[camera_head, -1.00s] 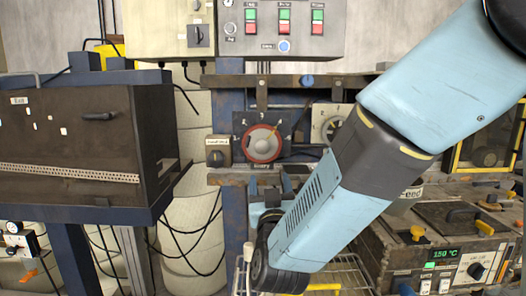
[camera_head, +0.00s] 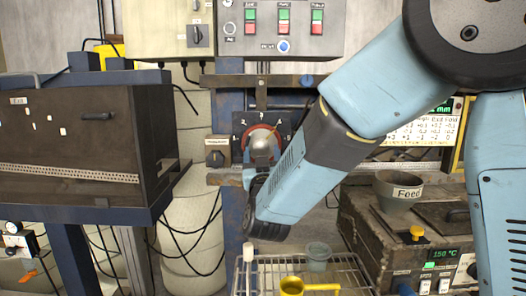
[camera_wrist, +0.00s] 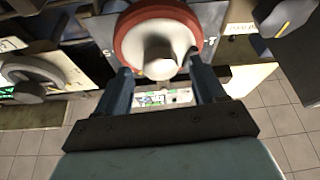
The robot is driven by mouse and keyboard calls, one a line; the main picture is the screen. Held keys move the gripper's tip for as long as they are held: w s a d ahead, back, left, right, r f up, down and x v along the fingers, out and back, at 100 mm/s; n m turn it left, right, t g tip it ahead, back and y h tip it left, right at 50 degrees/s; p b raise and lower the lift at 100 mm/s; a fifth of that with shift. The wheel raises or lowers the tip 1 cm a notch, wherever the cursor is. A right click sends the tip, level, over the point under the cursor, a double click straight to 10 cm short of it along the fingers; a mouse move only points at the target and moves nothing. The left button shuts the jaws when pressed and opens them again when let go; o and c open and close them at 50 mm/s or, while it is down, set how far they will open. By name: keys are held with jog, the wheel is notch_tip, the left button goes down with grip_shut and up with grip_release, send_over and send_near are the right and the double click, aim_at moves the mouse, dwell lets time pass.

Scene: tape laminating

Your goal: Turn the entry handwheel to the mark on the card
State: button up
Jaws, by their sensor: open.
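A red-rimmed handwheel (camera_head: 276,133) with a pale hub sits on a dark plate with numbers around it, of which 2, 3 and 4 seem to show. In the wrist view the same handwheel (camera_wrist: 130,38) is large, at the top middle. My gripper (camera_wrist: 160,66) is open, its two fingertips spread at the wheel's lower rim in that view; whether they touch it I cannot tell. A card with rows of signed numbers (camera_head: 420,126) is partly behind my arm.
A second, pale handwheel (camera_wrist: 28,78) is at the left in the wrist view. A knob box (camera_head: 217,151) stands left of the red wheel. A feed funnel (camera_head: 398,190) stands at the right.

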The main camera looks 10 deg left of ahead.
jog(key=shift+x, duration=1.1)
jog(key=shift+c, duration=0.3)
jog(key=c, duration=0.9)
jog(key=shift+d, duration=0.25)
jog(key=shift+c, duration=0.5)
jog(key=shift+a, duration=0.2)
jog(key=m+h, duration=0.1)
jog(key=m, duration=0.2)
jog(key=m+h, duration=0.2)
jog(key=m, duration=0.1)
jog(key=shift+a+m+h, duration=0.1)
jog(key=shift+m+h, duration=1.5)
jog(key=shift+m, duration=1.2)
